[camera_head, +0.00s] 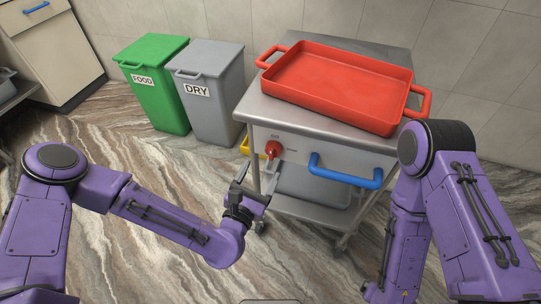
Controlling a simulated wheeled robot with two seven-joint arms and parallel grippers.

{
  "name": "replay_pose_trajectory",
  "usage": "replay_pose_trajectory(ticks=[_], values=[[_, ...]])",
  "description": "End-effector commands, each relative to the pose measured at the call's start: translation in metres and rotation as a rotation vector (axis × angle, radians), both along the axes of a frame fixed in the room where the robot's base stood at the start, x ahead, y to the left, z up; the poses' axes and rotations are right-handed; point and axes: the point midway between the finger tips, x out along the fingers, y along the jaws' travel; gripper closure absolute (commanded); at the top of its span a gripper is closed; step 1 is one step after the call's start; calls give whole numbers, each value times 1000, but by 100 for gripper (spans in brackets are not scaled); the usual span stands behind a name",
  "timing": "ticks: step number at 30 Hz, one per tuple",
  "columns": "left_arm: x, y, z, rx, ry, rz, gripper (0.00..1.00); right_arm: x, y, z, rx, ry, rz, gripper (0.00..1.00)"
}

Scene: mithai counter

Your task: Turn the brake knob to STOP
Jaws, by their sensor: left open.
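The red brake knob (273,149) sits on the front panel of the steel cart (253,112), left of a blue handle. Small markings show beside the knob but are too small to read. My left gripper (253,179) is open, a little below and to the left of the knob. It looks close to the knob, but I cannot tell whether it touches. My right arm comes in at the right; its gripper is out of view.
A red tray (340,85) with two handles stands on the cart top. A blue handle (345,172) sticks out of the cart front. A green FOOD bin (152,95) and a grey DRY bin (212,110) stand left of the cart. The marble-patterned floor in front is clear.

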Motion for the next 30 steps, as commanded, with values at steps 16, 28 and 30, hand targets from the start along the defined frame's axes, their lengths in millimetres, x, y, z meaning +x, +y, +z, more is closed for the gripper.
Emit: replay_pose_trajectory(ticks=[16,28,30], values=[[72,-29,0,6,3,-3,25,0,0,9,0,0,0,10],[72,-29,0,8,1,-3,81,0,0,9,0,0,0,10],[72,-29,0,9,1,-3,81,0,0,9,0,0,0,10]])
